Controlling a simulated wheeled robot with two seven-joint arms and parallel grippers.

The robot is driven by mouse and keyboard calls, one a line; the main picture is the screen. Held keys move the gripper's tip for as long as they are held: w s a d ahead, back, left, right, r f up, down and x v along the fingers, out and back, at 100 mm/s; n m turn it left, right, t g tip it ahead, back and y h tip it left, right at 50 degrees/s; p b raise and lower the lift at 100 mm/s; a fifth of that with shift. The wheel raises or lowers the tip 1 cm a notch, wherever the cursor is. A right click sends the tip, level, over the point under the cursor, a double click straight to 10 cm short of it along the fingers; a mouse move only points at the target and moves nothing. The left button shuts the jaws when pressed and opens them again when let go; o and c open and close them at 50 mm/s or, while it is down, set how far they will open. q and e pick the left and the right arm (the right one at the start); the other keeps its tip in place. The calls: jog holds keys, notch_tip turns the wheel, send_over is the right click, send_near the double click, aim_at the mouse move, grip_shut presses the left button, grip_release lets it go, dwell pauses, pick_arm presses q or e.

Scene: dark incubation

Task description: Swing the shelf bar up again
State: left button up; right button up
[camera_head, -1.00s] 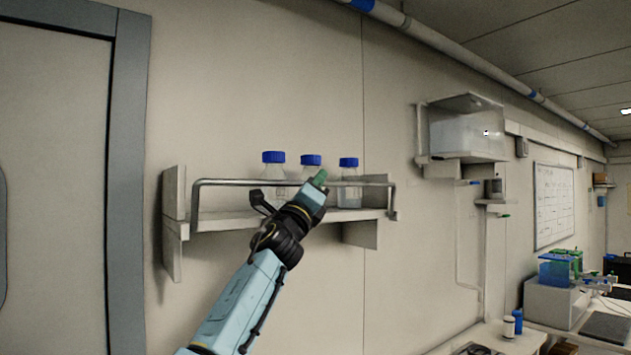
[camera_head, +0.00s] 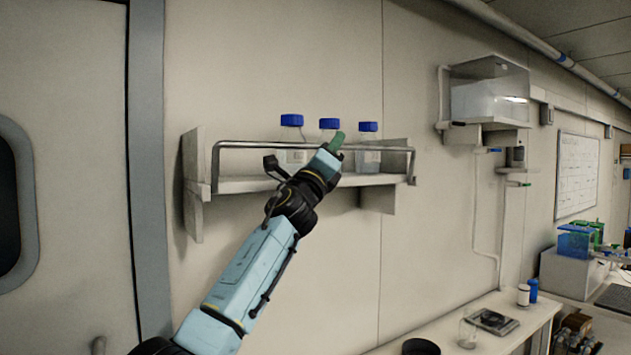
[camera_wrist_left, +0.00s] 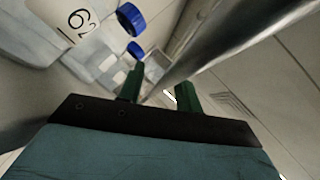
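The shelf bar (camera_head: 255,144) is a grey metal rail with bent ends. It runs across the front of the wall shelf (camera_head: 240,184), raised above the board and in front of the bottles. In the left wrist view the bar (camera_wrist_left: 225,45) runs from the upper right down toward the gap between the fingers. My left gripper (camera_head: 336,142) has green fingers and is at the bar, right of its middle. In the wrist view the left gripper (camera_wrist_left: 160,88) has its fingers apart. Whether they touch the bar is unclear. My right gripper is out of view.
Several blue-capped bottles, one (camera_head: 292,135) at the left, stand on the shelf behind the bar; a bottle labelled 62 (camera_wrist_left: 75,22) is close to the gripper. A clear box (camera_head: 490,100) hangs on the wall at right. A bench (camera_head: 470,340) stands below right.

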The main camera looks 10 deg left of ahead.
pick_arm(q)
jog(key=b+v, duration=0.2)
jog(key=v, duration=1)
jog(key=shift+f, duration=0.3)
jog(key=shift+s+d, duration=0.1)
